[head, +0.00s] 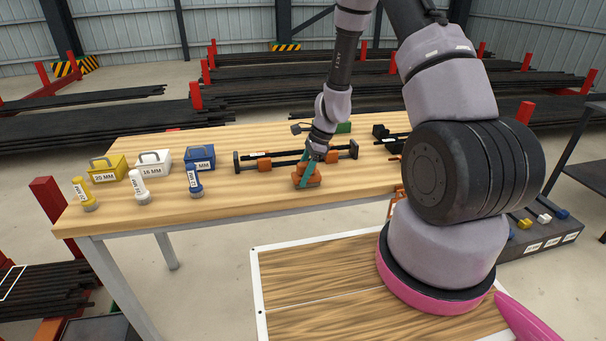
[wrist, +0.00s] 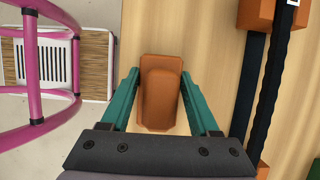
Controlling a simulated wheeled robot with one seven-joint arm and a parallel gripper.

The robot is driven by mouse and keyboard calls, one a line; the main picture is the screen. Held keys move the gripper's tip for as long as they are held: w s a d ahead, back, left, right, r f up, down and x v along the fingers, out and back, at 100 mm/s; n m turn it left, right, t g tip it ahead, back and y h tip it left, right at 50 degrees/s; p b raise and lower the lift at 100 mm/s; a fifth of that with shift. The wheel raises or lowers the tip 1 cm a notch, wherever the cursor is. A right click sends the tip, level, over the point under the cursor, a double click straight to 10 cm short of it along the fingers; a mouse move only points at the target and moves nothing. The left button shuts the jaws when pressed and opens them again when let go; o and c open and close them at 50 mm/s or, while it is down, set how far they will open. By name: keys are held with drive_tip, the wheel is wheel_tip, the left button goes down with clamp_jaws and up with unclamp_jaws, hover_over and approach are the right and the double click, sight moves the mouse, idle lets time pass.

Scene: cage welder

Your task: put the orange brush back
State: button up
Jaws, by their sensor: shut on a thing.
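The orange brush (head: 311,181) is near the front edge of the wooden table, in the middle of the head view. In the wrist view the brush (wrist: 160,95) is an orange block with a raised, rounded grip on top. My gripper (head: 306,170) reaches down over it with teal fingers, one on each side. In the wrist view my gripper (wrist: 160,76) is shut on the brush. The brush's underside is hidden, so I cannot tell whether it touches the table.
A black rod fixture with orange blocks (head: 262,164) lies just behind the brush. Yellow (head: 108,168), white (head: 154,161) and blue (head: 200,157) labelled boxes stand left, with matching cylinders in front. A green item (head: 343,128) is behind. Bare tabletop (head: 245,190) lies left of the brush.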

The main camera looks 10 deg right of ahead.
drive_tip(key=shift+f, duration=0.1)
drive_tip(key=o, duration=1.5)
drive_tip(key=shift+c, duration=0.2)
drive_tip(key=v, duration=1.2)
wheel_tip(320, 180, up, 11)
drive_tip(key=n+t, duration=0.1)
drive_tip(key=n, duration=0.2)
hover_over(318, 176)
drive_tip(key=s+d+r+n+t+h, duration=0.2)
drive_tip(key=s+r+n+t, duration=0.4)
drive_tip(key=s+r+n, duration=0.5)
drive_tip(key=s+r, duration=0.9)
drive_tip(key=r, duration=0.1)
drive_tip(key=shift+d+h, duration=0.3)
